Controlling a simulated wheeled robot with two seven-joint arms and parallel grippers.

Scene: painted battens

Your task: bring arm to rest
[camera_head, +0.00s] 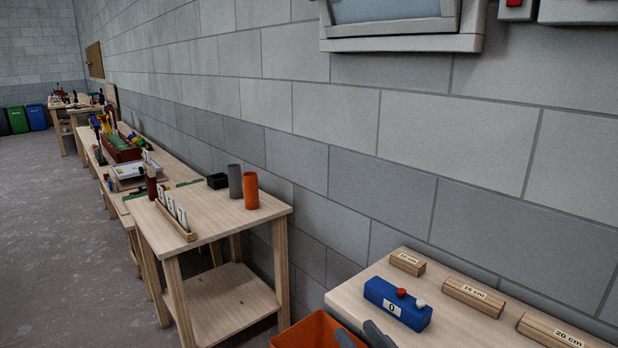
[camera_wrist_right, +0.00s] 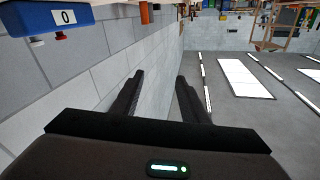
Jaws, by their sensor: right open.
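My right gripper (camera_head: 357,331) shows only by its dark finger tips at the bottom edge of the head view, in front of the near table and over or beside an orange bin. In the right wrist view its two dark fingers (camera_wrist_right: 160,78) stand apart with nothing between them. A blue block (camera_head: 398,304) marked 0, with a red and a white knob, lies on the near table (camera_head: 345,295). It also shows at the upper left of the wrist view (camera_wrist_right: 45,17), clear of the fingers. My left gripper is not in view.
Wooden blocks labelled 15 cm (camera_head: 472,297) and 20 cm (camera_head: 549,330), plus a shorter one (camera_head: 407,263), line the table's back. The orange bin (camera_head: 312,332) stands at its left. Another table (camera_head: 225,212) holds orange and grey cylinders. A block wall (camera_head: 400,130) runs behind; floor is open at left.

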